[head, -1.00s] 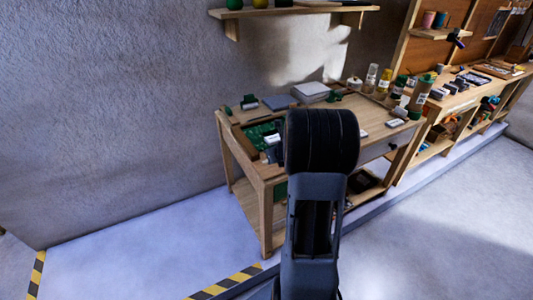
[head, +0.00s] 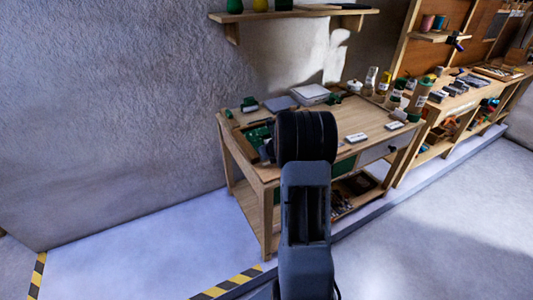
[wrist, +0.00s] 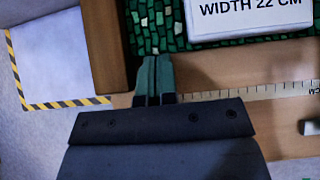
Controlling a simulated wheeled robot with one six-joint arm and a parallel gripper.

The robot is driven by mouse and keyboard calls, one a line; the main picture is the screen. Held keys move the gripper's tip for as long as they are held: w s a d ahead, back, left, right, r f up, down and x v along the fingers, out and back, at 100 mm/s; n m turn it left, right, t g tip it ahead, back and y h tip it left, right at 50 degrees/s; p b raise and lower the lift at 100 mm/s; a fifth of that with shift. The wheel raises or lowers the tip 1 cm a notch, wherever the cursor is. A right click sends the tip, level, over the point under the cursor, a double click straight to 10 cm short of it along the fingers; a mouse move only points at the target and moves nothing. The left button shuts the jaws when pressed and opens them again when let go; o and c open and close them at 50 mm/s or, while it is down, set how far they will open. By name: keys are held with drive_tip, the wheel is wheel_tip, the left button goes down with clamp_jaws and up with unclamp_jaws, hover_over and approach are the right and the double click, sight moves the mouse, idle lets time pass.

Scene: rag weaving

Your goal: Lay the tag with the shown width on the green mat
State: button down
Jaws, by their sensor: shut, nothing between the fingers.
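In the wrist view, a white tag (wrist: 250,14) with the black words "WIDTH 22 CM" lies on the green woven-looking mat (wrist: 152,38). The tag's upper part is cut off by the frame. My gripper (wrist: 153,62) is shut and empty, its fingertips at the mat's near edge, to the left of and below the tag. In the head view, the green mat (head: 259,134) shows at the left end of the wooden table, partly hidden by my arm. Two other white tags (head: 357,138) and (head: 393,126) lie on the table's right part.
A ruler strip (wrist: 255,92) runs along the wooden edge below the mat. A raised wooden side (wrist: 104,40) borders the mat on the left. Boxes (head: 311,93) and jars stand at the table's back. A shelf (head: 292,13) hangs above. The table's middle right is mostly clear.

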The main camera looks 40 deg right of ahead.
drive_tip(key=shift+w+r+p, duration=0.15)
drive_tip(key=shift+w+p, duration=0.3)
drive_tip(key=shift+w, duration=0.5)
drive_tip(key=shift+d, duration=0.15)
drive_tip(key=shift+s+b, duration=0.25)
drive_tip(key=shift+b, duration=0.15)
drive_tip(key=s+b, duration=0.1)
drive_tip(key=s, duration=0.2)
drive_tip(key=shift+f, duration=0.2)
drive_tip(key=p+v, duration=0.2)
drive_tip(key=v, duration=0.8)
drive_tip(key=shift+s+a, duration=0.35)
drive_tip(key=shift+a, duration=0.1)
drive_tip(key=shift+r, duration=0.1)
